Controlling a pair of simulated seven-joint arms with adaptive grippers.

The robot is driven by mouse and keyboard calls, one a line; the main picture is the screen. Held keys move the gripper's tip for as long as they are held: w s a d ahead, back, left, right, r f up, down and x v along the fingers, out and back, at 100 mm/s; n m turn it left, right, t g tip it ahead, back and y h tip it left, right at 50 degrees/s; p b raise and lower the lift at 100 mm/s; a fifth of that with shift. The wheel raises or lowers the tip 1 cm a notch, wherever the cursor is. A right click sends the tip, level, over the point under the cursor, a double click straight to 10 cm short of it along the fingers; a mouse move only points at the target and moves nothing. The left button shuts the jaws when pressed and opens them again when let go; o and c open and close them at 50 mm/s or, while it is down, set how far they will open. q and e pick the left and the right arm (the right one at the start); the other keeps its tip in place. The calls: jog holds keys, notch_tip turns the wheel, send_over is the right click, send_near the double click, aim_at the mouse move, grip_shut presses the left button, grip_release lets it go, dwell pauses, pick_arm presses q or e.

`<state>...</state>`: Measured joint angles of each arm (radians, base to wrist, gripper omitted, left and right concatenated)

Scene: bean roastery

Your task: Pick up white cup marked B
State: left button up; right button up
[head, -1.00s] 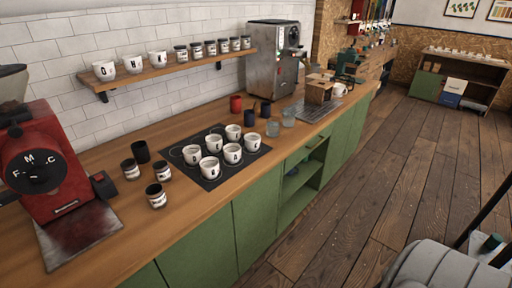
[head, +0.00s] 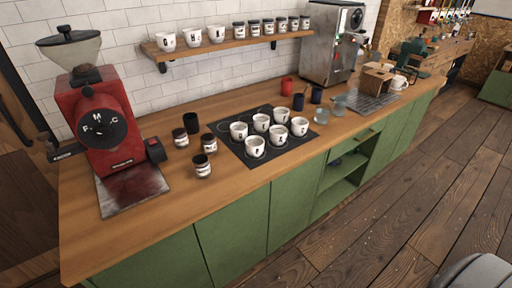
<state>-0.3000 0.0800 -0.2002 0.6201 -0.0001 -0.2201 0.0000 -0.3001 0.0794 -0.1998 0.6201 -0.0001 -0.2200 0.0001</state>
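Several white cups stand upright in two rows on a black mat (head: 236,150) on the wooden counter. The front row has a left cup (head: 256,147), a middle cup (head: 278,135) and a right cup (head: 299,126). The back row has a left cup (head: 239,131), a middle cup (head: 261,123) and a right cup (head: 281,116). Each carries a dark letter, too small for me to tell surely which is B. Three more white cups on the wall shelf (head: 228,42) seem marked G, H and I. Neither gripper is in view.
Dark labelled jars (head: 202,166) and a black cup (head: 192,123) stand left of the mat. A red grinder (head: 105,125) is further left. A red cup (head: 287,86), dark cups (head: 316,95) and glasses (head: 338,105) stand behind and right. The counter's front strip is clear.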

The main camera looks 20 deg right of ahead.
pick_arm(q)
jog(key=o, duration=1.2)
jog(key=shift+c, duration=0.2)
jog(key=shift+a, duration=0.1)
